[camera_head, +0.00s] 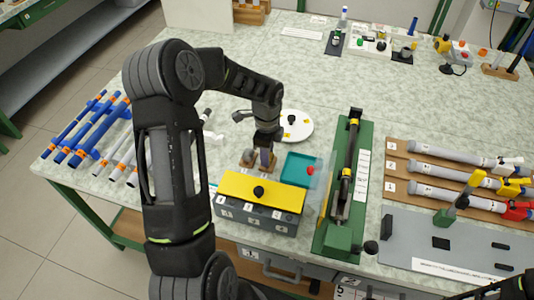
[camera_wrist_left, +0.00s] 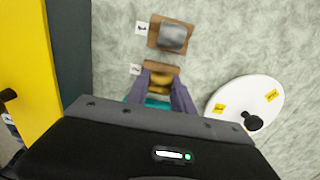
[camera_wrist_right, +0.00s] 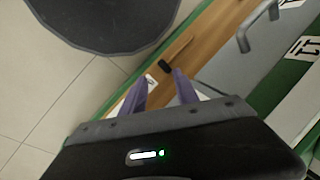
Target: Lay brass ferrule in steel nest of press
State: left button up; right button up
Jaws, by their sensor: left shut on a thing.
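My left gripper (camera_head: 262,158) is low over the table behind the yellow-topped box. In the left wrist view its purple fingers (camera_wrist_left: 161,82) are shut on a brass-coloured piece, the brass ferrule (camera_wrist_left: 160,84), at a small wooden holder (camera_wrist_left: 161,67). I cannot tell whether the ferrule is clear of the holder. A second wooden holder (camera_wrist_left: 155,32) beside it carries a grey steel-looking piece (camera_wrist_left: 173,38). A long green-based device (camera_head: 331,220) with a dark lever stands to the right, perhaps the press; no steel nest can be made out. My right gripper (camera_wrist_right: 160,82) is open and empty near the bench edge.
The yellow-topped box (camera_head: 262,192) and teal tray (camera_head: 296,170) stand close to my left gripper. A white round plate (camera_head: 298,124) lies behind it. Blue rods (camera_head: 98,128) lie at left, grey tubes (camera_head: 445,171) on wooden boards at right.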

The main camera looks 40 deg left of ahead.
pick_arm(q)
jog(key=shift+f, duration=0.4)
jog(key=o, duration=1)
jog(key=shift+o, duration=0.2)
jog(key=shift+r+b, duration=0.65)
jog(key=shift+r, duration=3.3)
